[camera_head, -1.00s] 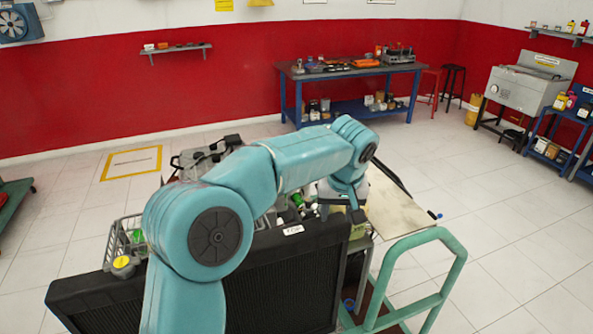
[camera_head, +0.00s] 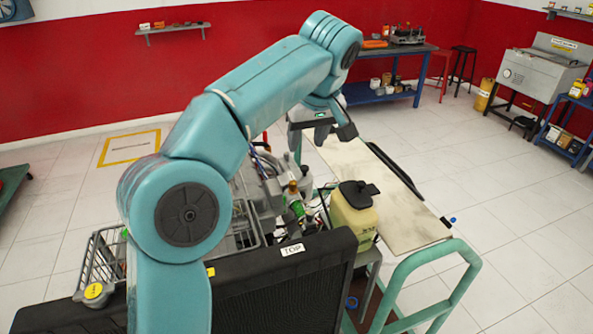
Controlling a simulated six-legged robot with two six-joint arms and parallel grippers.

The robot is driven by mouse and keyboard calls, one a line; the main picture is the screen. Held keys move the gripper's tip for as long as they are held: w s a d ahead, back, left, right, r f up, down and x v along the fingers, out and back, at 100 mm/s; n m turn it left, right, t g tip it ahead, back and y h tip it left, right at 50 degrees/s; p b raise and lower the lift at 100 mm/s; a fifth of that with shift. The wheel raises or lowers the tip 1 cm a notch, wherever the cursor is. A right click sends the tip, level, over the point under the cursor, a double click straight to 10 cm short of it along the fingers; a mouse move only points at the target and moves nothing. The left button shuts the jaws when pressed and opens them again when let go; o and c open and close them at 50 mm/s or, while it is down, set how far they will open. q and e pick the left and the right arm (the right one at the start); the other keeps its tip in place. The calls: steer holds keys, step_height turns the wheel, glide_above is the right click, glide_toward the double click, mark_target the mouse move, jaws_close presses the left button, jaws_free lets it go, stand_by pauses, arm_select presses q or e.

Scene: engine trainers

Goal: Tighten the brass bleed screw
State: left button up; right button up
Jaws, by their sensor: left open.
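My left arm reaches up from the bottom left, and its open gripper (camera_head: 333,134) hangs empty above the engine trainer, near the white board. Below and left of it is the engine (camera_head: 268,190), partly hidden by my arm. A small brass-coloured part (camera_head: 292,186) shows above a green part on the engine; it may be the bleed screw, but it is too small to be sure. The gripper is well above it and apart from it. My right gripper is not in view.
A black radiator marked TOP (camera_head: 290,285) stands in front. A cream tank with a black cap (camera_head: 354,215), a white board (camera_head: 385,195) and a green rail (camera_head: 455,275) are to the right. A wire basket (camera_head: 103,260) is at left. A blue bench (camera_head: 385,92) stands behind.

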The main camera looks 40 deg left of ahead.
arm_select(q)
steer(key=a, duration=0.1)
glide_toward(293, 183)
steer(key=x, duration=0.5)
steer(key=shift+f, duration=0.15)
steer(key=shift+f+p, duration=0.35)
steer(key=shift+w+a+f, duration=0.25)
steer(key=shift+a+f, duration=0.1)
steer(key=shift+f, duration=0.2)
steer(key=shift+w+a+f, duration=0.3)
steer(key=shift+a+f, duration=0.05)
steer(key=shift+f, duration=0.2)
steer(key=shift+s+d+r, duration=0.15)
steer(key=shift+s+d, duration=0.05)
steer(key=shift+d, duration=0.05)
steer(key=shift+s+d+r, duration=0.1)
steer(key=shift+s+r, duration=0.05)
steer(key=shift+c, duration=1.2)
jaws_close()
